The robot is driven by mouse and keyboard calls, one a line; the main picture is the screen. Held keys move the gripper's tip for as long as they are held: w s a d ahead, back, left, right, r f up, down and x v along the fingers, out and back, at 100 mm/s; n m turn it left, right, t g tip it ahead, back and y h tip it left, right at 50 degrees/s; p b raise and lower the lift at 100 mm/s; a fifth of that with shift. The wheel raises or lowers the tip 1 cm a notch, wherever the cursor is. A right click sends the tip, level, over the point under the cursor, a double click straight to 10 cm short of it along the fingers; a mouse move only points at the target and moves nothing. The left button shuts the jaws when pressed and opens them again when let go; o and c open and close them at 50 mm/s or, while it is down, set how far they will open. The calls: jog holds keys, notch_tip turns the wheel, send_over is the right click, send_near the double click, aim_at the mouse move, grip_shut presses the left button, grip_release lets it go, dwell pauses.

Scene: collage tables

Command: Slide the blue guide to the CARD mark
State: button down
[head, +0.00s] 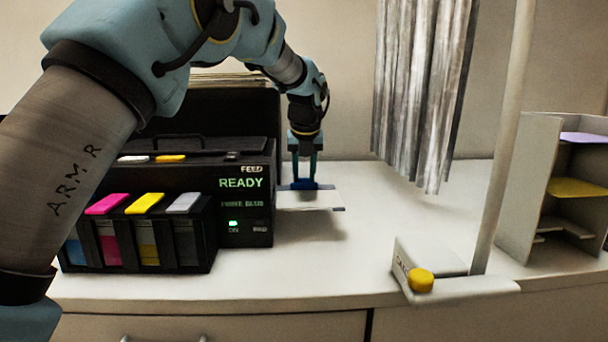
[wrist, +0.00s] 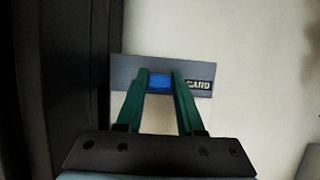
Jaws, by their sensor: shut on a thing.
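My gripper (head: 304,181) reaches down to the side tray (head: 312,200) at the printer's right side. In the wrist view my gripper (wrist: 160,80) is shut on the blue guide (wrist: 159,83), with a green finger on each side of it. The guide sits on a grey strip (wrist: 127,72). The CARD mark (wrist: 199,84) is on the strip's right part, just right of the right finger, which may cover its left edge. In the head view the blue guide (head: 304,185) shows small between the fingertips.
The black printer (head: 258,190) stands directly left of the tray and shows READY. Colour cartridges (head: 143,204) line its front. A grey curtain (head: 420,90) hangs at the right, with a pole (head: 503,140) and a yellow knob (head: 421,280) nearer. The counter (head: 375,220) right of the tray is clear.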

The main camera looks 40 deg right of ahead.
jog(key=shift+s+a+p, duration=0.15)
jog(key=shift+s+p, duration=0.05)
jog(key=shift+p, duration=0.15)
jog(key=c, duration=0.5)
grip_release()
jog(key=b+v, duration=0.2)
jog(key=v, duration=0.8)
jog(key=shift+a+r, duration=0.1)
jog(key=shift+r, duration=0.3)
jog(key=shift+r, duration=0.1)
